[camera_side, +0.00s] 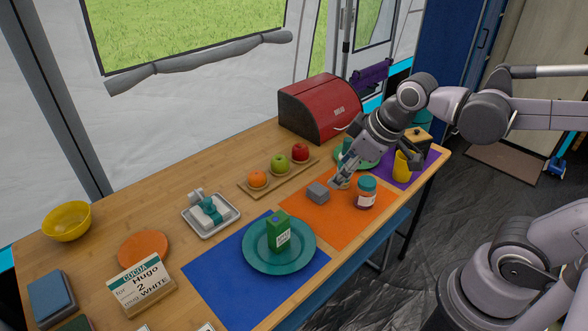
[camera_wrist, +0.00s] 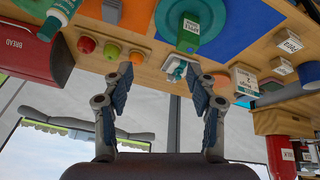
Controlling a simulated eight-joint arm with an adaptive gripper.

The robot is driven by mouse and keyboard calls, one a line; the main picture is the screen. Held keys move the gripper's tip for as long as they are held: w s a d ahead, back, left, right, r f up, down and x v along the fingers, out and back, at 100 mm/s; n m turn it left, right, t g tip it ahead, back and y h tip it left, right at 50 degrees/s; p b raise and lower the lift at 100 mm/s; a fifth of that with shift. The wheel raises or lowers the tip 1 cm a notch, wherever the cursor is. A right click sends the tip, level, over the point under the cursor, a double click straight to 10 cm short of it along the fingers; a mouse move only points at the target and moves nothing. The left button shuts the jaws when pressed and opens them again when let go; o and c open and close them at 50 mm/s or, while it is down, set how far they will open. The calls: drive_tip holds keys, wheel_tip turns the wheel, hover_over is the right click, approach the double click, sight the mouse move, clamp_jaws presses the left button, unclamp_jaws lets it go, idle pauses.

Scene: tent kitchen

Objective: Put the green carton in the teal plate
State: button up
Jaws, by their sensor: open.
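The green carton (camera_side: 279,233) stands upright on the teal plate (camera_side: 257,262), which lies on the blue mat. In the wrist view the green carton (camera_wrist: 188,36) also shows on the teal plate (camera_wrist: 209,18), near the top. My gripper (camera_side: 340,182) is over the orange mat, right of and apart from the carton, close to a grey block. In the wrist view my gripper (camera_wrist: 163,84) has its two fingers spread, with nothing between them. The carton's far side is hidden in the side view.
A grey block (camera_side: 318,193), a jar (camera_side: 365,192) and a yellow cup (camera_side: 404,163) are near my gripper.

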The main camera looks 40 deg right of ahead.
drive_tip(key=s+m, duration=0.1)
drive_tip(key=s+d+m+t, duration=0.1)
drive_tip(key=s+m, duration=0.1)
drive_tip(key=shift+d+f+m+t, duration=0.25)
drive_tip(key=shift+f+m+t, duration=0.05)
drive_tip(key=shift+f+m, duration=0.1)
